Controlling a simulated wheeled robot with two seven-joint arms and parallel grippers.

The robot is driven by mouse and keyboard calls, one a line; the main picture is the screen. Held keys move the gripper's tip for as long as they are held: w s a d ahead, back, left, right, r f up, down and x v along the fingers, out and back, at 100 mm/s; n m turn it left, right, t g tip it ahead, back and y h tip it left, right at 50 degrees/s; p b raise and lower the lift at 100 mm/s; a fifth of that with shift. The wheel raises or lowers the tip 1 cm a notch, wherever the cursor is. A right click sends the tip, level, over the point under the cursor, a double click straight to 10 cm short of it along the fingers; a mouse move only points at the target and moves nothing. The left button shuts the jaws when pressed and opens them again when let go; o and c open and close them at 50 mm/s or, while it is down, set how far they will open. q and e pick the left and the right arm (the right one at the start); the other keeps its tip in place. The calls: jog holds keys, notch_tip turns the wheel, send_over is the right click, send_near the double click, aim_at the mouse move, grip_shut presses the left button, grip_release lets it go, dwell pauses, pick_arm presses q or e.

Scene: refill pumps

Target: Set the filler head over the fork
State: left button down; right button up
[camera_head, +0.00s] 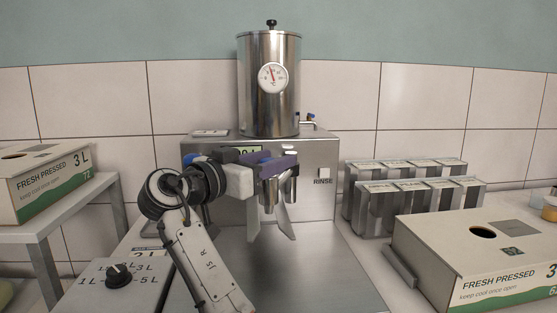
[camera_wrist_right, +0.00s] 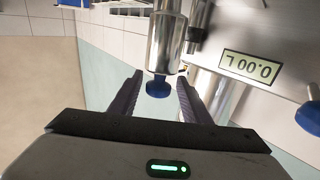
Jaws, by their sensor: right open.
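My right gripper (camera_head: 278,165) is in front of the filling machine (camera_head: 318,160), with its purple fingers pointing right. It is open. A shiny metal filler head (camera_head: 268,192) hangs at the fingers. In the right wrist view, a metal cylinder with a blue end (camera_wrist_right: 157,88) lies between the two open fingers (camera_wrist_right: 158,98), with gaps showing at both sides. Below it in the head view are two splayed pale metal prongs (camera_head: 286,222), which look like the fork. The gripper and filler head partly hide the machine's front. My left gripper is not in view.
A steel tank (camera_head: 270,105) with a dial gauge stands on the machine. A display (camera_wrist_right: 251,68) reads 0.00 L. A juice box (camera_head: 480,270) stands at right, metal holders (camera_head: 415,192) behind it. Another box (camera_head: 45,180) is on a left stand. A knob panel (camera_head: 118,280) is front left.

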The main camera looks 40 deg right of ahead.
jog(key=v, duration=0.7)
jog(key=shift+a+b, duration=0.35)
jog(key=shift+b, duration=0.1)
jog(key=shift+s, duration=0.1)
